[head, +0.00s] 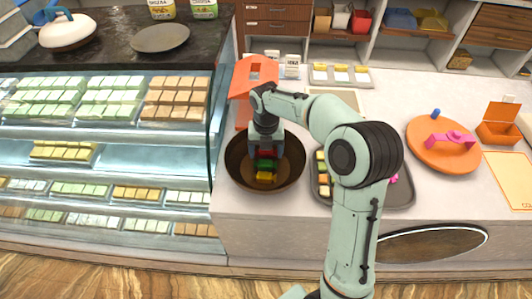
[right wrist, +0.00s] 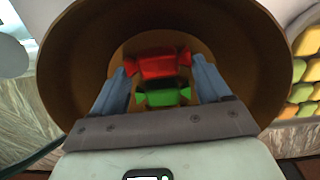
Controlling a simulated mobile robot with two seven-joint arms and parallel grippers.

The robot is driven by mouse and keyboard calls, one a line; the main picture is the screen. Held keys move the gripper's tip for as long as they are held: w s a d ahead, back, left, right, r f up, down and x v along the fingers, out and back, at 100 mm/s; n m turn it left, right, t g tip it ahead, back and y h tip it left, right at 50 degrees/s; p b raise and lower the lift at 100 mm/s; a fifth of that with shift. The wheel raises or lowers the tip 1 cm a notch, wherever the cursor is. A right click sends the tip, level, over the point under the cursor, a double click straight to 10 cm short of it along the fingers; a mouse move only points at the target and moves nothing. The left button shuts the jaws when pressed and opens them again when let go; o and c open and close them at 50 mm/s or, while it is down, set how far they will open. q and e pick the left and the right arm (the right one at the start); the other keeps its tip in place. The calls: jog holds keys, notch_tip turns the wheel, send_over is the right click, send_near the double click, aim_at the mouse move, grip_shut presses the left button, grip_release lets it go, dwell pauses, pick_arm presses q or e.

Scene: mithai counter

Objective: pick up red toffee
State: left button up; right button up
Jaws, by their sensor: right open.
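The red toffee (right wrist: 162,64) lies in a round brown bowl (head: 235,172), with a green toffee (right wrist: 164,97) against it. In the head view the red toffee (head: 266,154) is partly covered by my gripper, with the green toffee (head: 265,163) and a yellow toffee (head: 265,176) in front of it. My right gripper (head: 266,149) points down into the bowl. In the right wrist view its open fingers stand on both sides of the red and green toffees. I cannot tell how far the fingertips reach down. My left gripper is not in view.
A dark tray (head: 405,196) of sweets stands right of the bowl, partly behind my arm. An orange stand (head: 252,77) is behind the bowl. A glass display case (head: 100,150) is at left. An orange lid with a pink handle (head: 438,155) lies at right.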

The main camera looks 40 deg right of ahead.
jog(key=c, duration=1.1)
jog(key=shift+r, duration=0.1)
